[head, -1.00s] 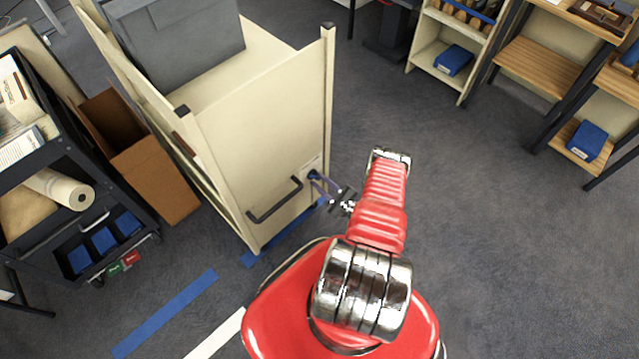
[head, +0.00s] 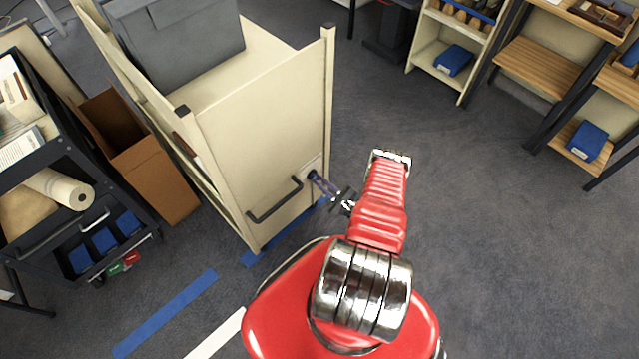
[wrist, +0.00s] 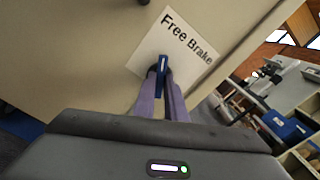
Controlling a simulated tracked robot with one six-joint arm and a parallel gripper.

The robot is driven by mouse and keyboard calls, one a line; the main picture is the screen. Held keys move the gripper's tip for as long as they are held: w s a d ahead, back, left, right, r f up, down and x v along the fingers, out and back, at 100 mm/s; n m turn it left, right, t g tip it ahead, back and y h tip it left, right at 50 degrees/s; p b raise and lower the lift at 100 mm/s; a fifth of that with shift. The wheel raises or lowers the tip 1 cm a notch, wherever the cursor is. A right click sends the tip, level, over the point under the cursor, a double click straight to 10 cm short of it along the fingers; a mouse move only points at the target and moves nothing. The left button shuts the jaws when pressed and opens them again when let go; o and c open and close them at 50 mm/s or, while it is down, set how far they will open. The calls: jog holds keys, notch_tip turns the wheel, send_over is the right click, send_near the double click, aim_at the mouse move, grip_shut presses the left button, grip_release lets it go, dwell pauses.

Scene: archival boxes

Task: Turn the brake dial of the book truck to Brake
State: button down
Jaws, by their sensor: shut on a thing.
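The book truck (head: 262,120) is a cream cart with a dark handle (head: 274,201) on its end panel. The brake dial (wrist: 162,66) is a small blue bar on a pale plate (wrist: 178,48) printed "Free" and "Brake". In the wrist view its upper end points nearer to "Free" than to "Brake". My gripper (wrist: 161,76) is shut on the dial, with one purple finger on each side of it. In the head view my gripper (head: 317,178) reaches the lower right of the panel, and the dial is mostly hidden there.
A grey box (head: 185,45) sits on the truck. An open cardboard box (head: 150,165) and a black cart (head: 65,210) stand to the left. Shelves stand at the back right. The grey floor (head: 500,250) to the right is clear.

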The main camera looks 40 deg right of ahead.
jog(key=m, duration=0.6)
jog(key=shift+f+m, duration=0.15)
jog(key=shift+m, duration=0.15)
jog(key=m, duration=0.6)
jog(key=shift+d+m, duration=0.1)
jog(key=shift+m, duration=0.2)
jog(key=shift+s, duration=0.1)
jog(key=c, duration=1.8)
grip_release()
jog(key=shift+d, duration=0.1)
jog(key=s, duration=1.3)
jog(key=shift+s+d, duration=0.2)
jog(key=shift+s, duration=0.15)
